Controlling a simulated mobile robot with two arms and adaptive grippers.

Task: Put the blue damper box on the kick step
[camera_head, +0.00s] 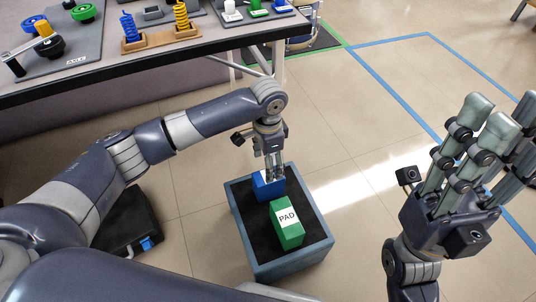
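The blue damper box (266,188) is at the far part of the kick step (283,263), a blue-grey block with a black top. It appears to rest on that top. My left gripper (274,176) points down with its fingertips at the box's upper part, overlapping it. Whether the fingers clamp the box or are just parted around it is not clear. A green box labelled PAD (286,224) stands on the step just in front of the blue box. My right gripper (503,112) is raised at the right, fingers spread, empty.
A workbench (165,52) with springs and parts fills the upper left. A black case (130,222) lies on the floor left of the step, under my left arm. Blue tape (395,90) marks the floor at right. The floor right of the step is clear.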

